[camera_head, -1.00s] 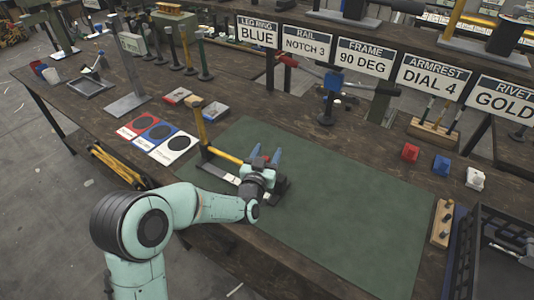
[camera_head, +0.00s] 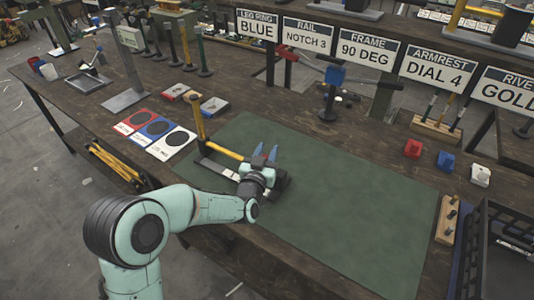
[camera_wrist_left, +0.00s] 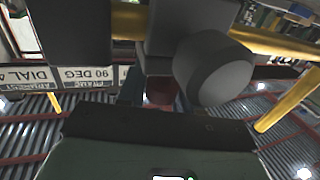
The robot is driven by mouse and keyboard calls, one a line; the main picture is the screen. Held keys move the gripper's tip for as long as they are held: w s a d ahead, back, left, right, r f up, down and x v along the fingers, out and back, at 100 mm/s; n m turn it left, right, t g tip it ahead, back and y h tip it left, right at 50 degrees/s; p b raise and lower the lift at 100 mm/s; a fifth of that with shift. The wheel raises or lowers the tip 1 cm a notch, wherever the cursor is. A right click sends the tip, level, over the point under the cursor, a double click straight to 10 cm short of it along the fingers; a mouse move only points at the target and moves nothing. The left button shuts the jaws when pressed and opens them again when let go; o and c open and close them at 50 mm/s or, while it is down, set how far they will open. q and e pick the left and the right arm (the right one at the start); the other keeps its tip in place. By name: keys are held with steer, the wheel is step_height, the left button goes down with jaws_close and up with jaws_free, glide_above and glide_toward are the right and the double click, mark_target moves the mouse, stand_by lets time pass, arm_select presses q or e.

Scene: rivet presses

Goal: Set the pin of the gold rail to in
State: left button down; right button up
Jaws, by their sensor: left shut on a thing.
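The gold rail (camera_head: 222,150) lies on the green mat, a yellow bar with a yellow upright (camera_head: 198,122) at its left end and a dark base at its right end. My left gripper (camera_head: 265,154) is at the right end of the rail, its blue fingers pointing away from me. In the left wrist view, a dark red piece (camera_wrist_left: 160,92), seemingly the pin, shows between the fingers, beside a grey round knob (camera_wrist_left: 212,72). The gripper is shut on it, but the grip is partly hidden by dark parts. Whether the pin is in or out cannot be told. My right gripper is not in view.
Red, blue and white cards (camera_head: 158,130) lie left of the green mat (camera_head: 345,205). A blue-headed stand (camera_head: 330,90) and small red, blue and white blocks stand behind it. A dark crate (camera_head: 505,245) is at the right. The right half of the mat is clear.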

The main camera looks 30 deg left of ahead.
arm_select(q)
steer(key=shift+f, duration=0.3)
steer(key=c, duration=0.8)
jaws_free()
steer(key=shift+r, duration=0.1)
steer(key=v, duration=1.3)
steer(key=shift+s+b, duration=0.2)
steer(key=shift+b, duration=0.2)
